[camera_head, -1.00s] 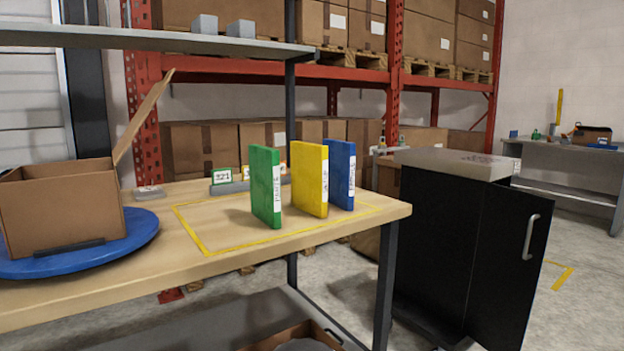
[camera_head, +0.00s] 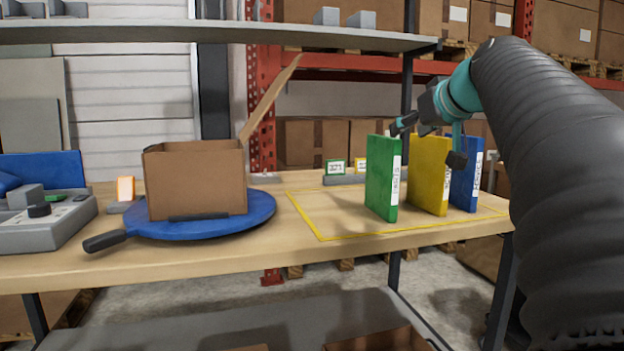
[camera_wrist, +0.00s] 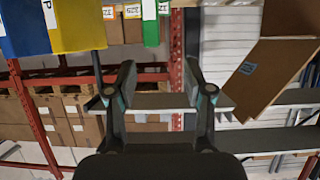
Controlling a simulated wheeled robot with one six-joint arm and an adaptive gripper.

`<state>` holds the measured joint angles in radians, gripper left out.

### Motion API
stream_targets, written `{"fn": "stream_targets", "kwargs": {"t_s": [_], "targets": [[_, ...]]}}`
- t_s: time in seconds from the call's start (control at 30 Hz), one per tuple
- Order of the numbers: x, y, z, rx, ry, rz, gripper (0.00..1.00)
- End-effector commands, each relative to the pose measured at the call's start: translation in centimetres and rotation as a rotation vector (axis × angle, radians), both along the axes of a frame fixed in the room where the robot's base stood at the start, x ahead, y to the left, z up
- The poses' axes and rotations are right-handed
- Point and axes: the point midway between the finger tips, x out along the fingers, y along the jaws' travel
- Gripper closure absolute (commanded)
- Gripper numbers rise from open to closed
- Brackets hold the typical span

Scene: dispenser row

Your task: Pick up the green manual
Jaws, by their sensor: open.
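The green manual (camera_head: 380,182) stands upright on the wooden table, the leftmost of three manuals. A yellow manual (camera_head: 428,178) and a blue manual (camera_head: 469,186) stand to its right. My gripper (camera_head: 428,142) is open and empty, near the tops of the green and yellow manuals; its exact depth from them is hard to tell. In the wrist view, the gripper's fingers (camera_wrist: 158,68) are spread apart with nothing between them. Part of the green manual (camera_wrist: 151,28) shows at the top edge there, beyond the fingertips, with the yellow manual (camera_wrist: 78,25) to its left.
An open cardboard box (camera_head: 195,185) sits on a blue turntable (camera_head: 258,212) left of the manuals. A grey shelf (camera_head: 200,35) runs above the table's back. Number cards (camera_head: 336,168) stand behind the manuals.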

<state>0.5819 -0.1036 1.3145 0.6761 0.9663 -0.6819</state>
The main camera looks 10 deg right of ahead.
Motion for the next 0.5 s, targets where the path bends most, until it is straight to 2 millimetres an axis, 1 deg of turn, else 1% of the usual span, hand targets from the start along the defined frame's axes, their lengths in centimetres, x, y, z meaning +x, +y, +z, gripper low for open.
{"fn": "stream_targets", "kwargs": {"t_s": [0.07,0.17,0.5], "targets": [[0.4,-0.6,0.5,-0.007,-0.014,0.000,0.48],[1.3,-0.7,0.4,-0.010,-0.019,0.003,0.48],[6.7,-0.6,-1.8,-0.009,-0.018,0.003,0.48]]}}
